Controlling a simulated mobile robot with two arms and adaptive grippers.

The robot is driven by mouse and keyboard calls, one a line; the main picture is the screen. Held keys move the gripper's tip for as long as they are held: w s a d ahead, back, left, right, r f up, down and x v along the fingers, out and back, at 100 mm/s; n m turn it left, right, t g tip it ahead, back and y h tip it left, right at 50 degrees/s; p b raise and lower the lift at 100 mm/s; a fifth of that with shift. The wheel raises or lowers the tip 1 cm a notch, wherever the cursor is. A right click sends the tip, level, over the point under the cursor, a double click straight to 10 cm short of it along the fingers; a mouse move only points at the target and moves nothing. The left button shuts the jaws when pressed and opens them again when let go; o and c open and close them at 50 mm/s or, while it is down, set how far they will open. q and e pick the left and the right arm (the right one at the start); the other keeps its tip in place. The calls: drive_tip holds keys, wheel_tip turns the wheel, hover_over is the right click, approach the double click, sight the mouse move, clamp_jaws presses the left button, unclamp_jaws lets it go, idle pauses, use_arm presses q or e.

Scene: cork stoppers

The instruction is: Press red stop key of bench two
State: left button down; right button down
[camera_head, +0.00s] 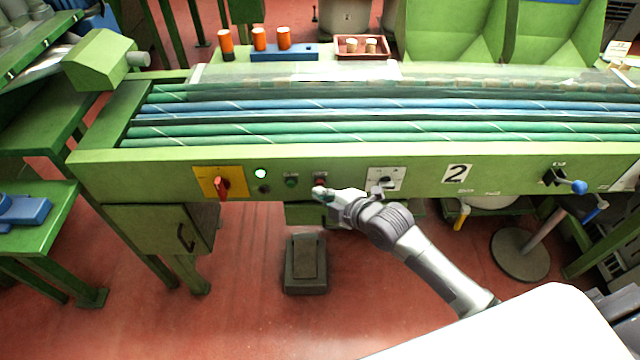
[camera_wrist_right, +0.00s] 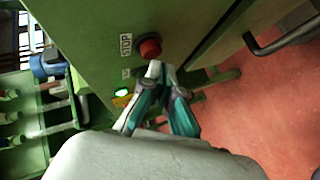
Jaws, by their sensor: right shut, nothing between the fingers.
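In the right wrist view the red key (camera_wrist_right: 150,47) stands out from the panel beside a "STOP" label (camera_wrist_right: 126,45). My right gripper (camera_head: 319,193) is at the panel just below the key. Its fingers are shut and empty. In the right wrist view the fingertips (camera_wrist_right: 154,68) are right at the key's edge; I cannot tell whether they touch it. My left gripper is not in view.
A green button (camera_head: 291,181), a white lamp (camera_head: 260,173) and a red switch on a yellow plate (camera_head: 221,186) are left of the key. A black knob (camera_head: 384,182) is to its right. A dark pedal (camera_head: 306,264) stands on the red floor below.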

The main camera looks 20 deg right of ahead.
drive_tip(key=shift+w+d, duration=0.15)
drive_tip(key=shift+w, duration=0.4)
idle(0.9)
drive_tip(key=shift+s, duration=0.1)
drive_tip(key=shift+s+a+p, duration=0.2)
drive_tip(key=shift+s+p, duration=0.35)
drive_tip(key=shift+s, duration=0.2)
drive_tip(key=s+p, duration=0.1)
drive_tip(key=s, duration=0.1)
drive_tip(key=s+a+p, duration=0.1)
drive_tip(key=s+p, duration=0.1)
drive_tip(key=shift+s+a, duration=0.2)
drive_tip(key=shift+s, duration=0.2)
